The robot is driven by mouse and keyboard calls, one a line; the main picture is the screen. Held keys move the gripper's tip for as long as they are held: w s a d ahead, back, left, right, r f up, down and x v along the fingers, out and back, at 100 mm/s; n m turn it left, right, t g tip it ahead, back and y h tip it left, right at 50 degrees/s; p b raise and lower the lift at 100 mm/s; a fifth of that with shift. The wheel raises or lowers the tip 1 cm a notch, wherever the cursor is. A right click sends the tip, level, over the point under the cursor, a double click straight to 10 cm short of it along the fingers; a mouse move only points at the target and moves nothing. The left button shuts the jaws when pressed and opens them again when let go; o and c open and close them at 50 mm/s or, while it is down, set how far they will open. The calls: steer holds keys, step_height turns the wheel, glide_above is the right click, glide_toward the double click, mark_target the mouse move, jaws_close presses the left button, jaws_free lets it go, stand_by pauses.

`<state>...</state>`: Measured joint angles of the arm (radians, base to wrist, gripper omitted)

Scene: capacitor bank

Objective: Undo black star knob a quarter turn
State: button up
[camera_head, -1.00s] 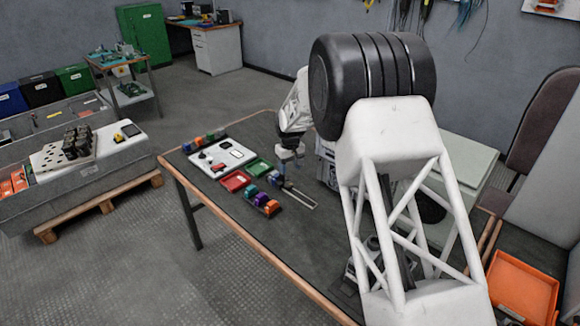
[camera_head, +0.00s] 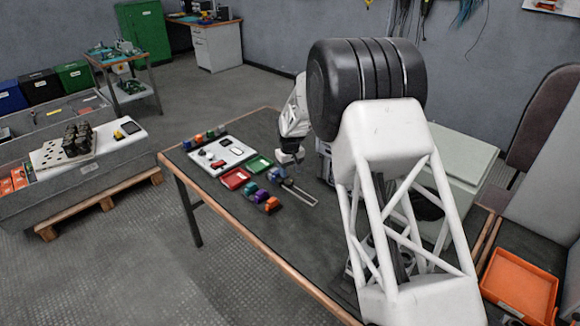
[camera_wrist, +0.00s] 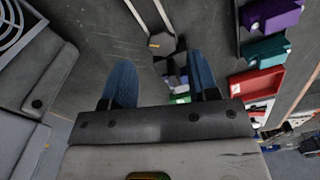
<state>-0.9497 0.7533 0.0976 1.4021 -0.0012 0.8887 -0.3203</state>
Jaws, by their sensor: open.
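In the wrist view a small dark, many-sided knob-like piece (camera_wrist: 162,43) sits at the near end of two pale parallel rails; it looks like the black star knob, but its lobes are too small to make out. My gripper (camera_wrist: 159,62) is open, its two blue fingers apart and empty. The knob-like piece shows just beyond the gap between the fingertips; I see no contact. In the head view my gripper (camera_head: 290,158) is over the table near the rails' slotted fixture (camera_head: 299,192), where the knob is too small to tell.
Purple (camera_wrist: 272,15) and teal (camera_wrist: 266,50) blocks stand close to the right of the fingers, near a red tray (camera_wrist: 257,84). A grey housing (camera_wrist: 45,75) lies to the left.

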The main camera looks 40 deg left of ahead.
mark_target(290, 183)
steer(key=shift+f, duration=2.85)
steer(key=c, duration=0.8)
